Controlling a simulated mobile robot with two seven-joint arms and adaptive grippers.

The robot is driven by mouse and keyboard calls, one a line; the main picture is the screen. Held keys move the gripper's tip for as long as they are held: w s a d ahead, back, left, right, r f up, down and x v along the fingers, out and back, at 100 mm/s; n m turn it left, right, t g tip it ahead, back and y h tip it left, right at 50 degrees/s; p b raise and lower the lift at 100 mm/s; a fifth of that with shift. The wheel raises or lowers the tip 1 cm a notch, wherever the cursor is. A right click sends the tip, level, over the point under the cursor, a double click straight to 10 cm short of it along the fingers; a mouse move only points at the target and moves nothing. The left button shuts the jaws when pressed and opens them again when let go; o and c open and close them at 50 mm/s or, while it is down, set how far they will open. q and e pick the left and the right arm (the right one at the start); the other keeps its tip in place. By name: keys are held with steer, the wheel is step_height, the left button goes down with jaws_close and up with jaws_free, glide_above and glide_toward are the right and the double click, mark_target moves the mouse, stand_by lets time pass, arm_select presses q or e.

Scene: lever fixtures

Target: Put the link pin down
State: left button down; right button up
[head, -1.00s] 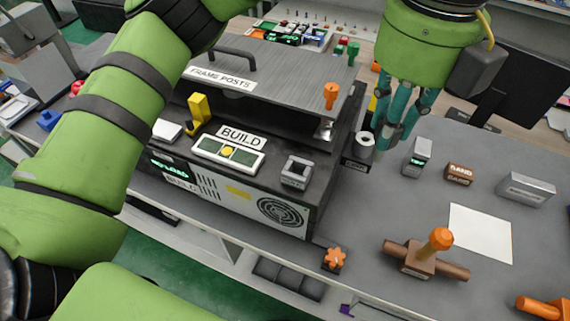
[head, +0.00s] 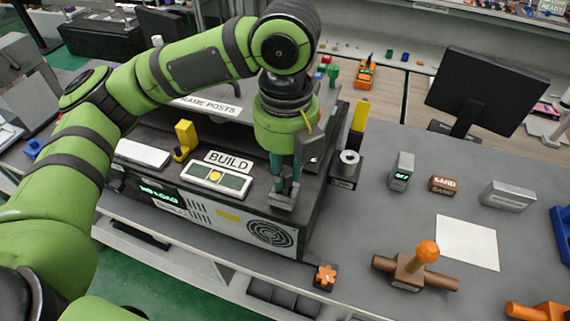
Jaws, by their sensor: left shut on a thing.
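My left gripper (head: 284,178) comes down from above over the front right part of the dark machine top. Its teal fingers are shut, with the tips at a small grey block (head: 284,201) on the machine. The link pin cannot be made out; the fingers and wrist hide whatever is between them. I cannot tell whether it touches the block. My right gripper is not in view.
The machine (head: 250,228) has a BUILD panel (head: 216,179) and a yellow post (head: 185,140). A grey ring-topped cylinder (head: 347,163) stands right of it. An orange-topped lever fixture (head: 413,263) and white sheet (head: 467,242) lie on the grey table.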

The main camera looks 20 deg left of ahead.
mark_target(286, 171)
arm_select(q)
steer(key=shift+f, duration=0.35)
steer(key=c, duration=1.1)
jaws_free()
steer(key=shift+o, duration=0.2)
step_height(286, 171, up, 12)
steer(key=shift+r, duration=0.2)
steer(key=shift+d, duration=0.1)
